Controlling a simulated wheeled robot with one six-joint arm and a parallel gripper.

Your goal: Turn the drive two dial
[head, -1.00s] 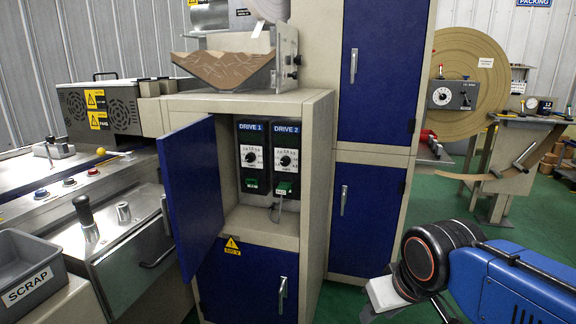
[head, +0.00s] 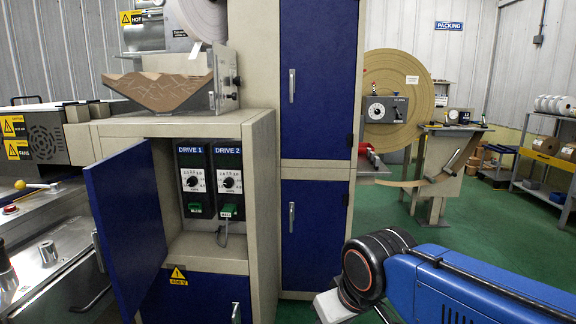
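The drive two dial (head: 229,182) is a round black knob on a white scale. It sits on the black DRIVE 2 unit (head: 228,160), inside the open cabinet, right of the DRIVE 1 unit (head: 190,161) with its similar dial (head: 192,181). A green connector (head: 229,211) with a cable is below the drive two dial. The scale marks are too small to read surely. My blue arm is at the lower right, well apart from the cabinet. A pale grey part shows at its lower left end, but my gripper's fingers cannot be made out.
The blue cabinet door (head: 126,227) stands open to the left of the drives. A tall blue-doored cabinet (head: 317,232) stands right of the opening. A hopper with brown scraps (head: 166,90) sits on top.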

